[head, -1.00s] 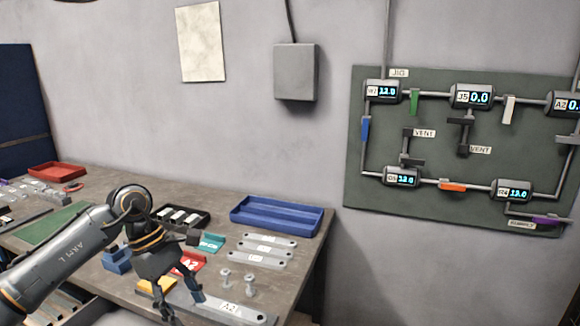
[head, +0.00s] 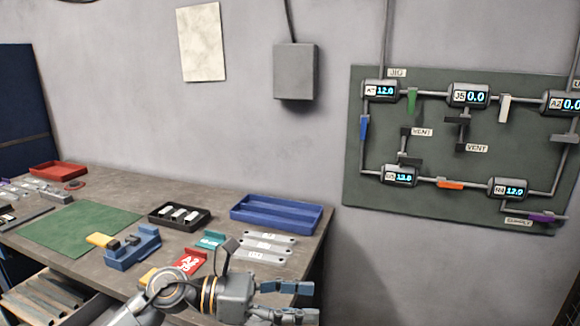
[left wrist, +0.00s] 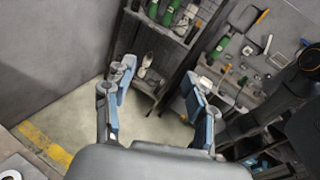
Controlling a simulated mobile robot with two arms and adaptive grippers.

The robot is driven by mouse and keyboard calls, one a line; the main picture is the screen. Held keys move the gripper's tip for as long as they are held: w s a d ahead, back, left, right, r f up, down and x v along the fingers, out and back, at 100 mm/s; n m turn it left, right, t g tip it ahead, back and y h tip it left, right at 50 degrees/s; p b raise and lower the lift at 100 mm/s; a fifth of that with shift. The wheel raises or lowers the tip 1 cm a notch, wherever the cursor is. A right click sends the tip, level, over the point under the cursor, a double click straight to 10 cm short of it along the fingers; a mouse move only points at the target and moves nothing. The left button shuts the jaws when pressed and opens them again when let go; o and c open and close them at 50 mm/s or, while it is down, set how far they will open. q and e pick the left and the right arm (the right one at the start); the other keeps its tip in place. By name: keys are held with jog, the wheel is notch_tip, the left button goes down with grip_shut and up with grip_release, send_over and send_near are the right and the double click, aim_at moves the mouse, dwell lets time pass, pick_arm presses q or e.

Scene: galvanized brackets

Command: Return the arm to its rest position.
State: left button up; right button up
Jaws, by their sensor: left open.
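My left arm comes in at the bottom of the head view, and its left gripper (head: 296,302) points right, off the bench's front right edge. Its two blue-tipped fingers are spread, with nothing between them. In the left wrist view the left gripper (left wrist: 160,108) is also open and empty, with floor and shelving beyond the fingers. My right gripper is in neither view.
On the workbench (head: 115,185) are a blue tray (head: 280,222), a black tray (head: 165,226), a blue fixture (head: 133,252), a red bracket (head: 190,263), and grey plates (head: 268,238). A gauge panel (head: 400,222) hangs on the wall at right.

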pick_arm(q)
jog(key=w+a+r+n+t, duration=0.2)
jog(key=a+n+t, duration=0.1)
jog(key=n+t, duration=0.65)
jog(key=w+a+r+n+t, duration=0.2)
jog(key=n+t, duration=0.5)
jog(key=n, duration=0.5)
jog(key=s+a+f+n+y, duration=0.2)
jog(key=a+f+n+y, duration=1.25)
jog(key=n, duration=0.55)
jog(key=s+a+f+n+g+y, duration=0.1)
jog(key=s+f+n+g, duration=0.3)
jog(key=s+f+g, duration=0.65)
jog(key=s+a+f+n+g+y, duration=0.1)
jog(key=s+a+f+n+g, duration=0.15)
jog(key=s+f+n, duration=0.9)
jog(key=s+f+m+g, duration=0.15)
jog(key=f+m, duration=0.25)
jog(key=f, duration=0.6)
jog(key=s+f+m, duration=0.3)
jog(key=f, duration=0.8)
jog(key=s+a+f+g, duration=0.1)
jog(key=s+a+f, duration=0.1)
jog(key=s+f, duration=1.5)
jog(key=shift+s+f, duration=0.2)
jog(key=shift+f, duration=0.1)
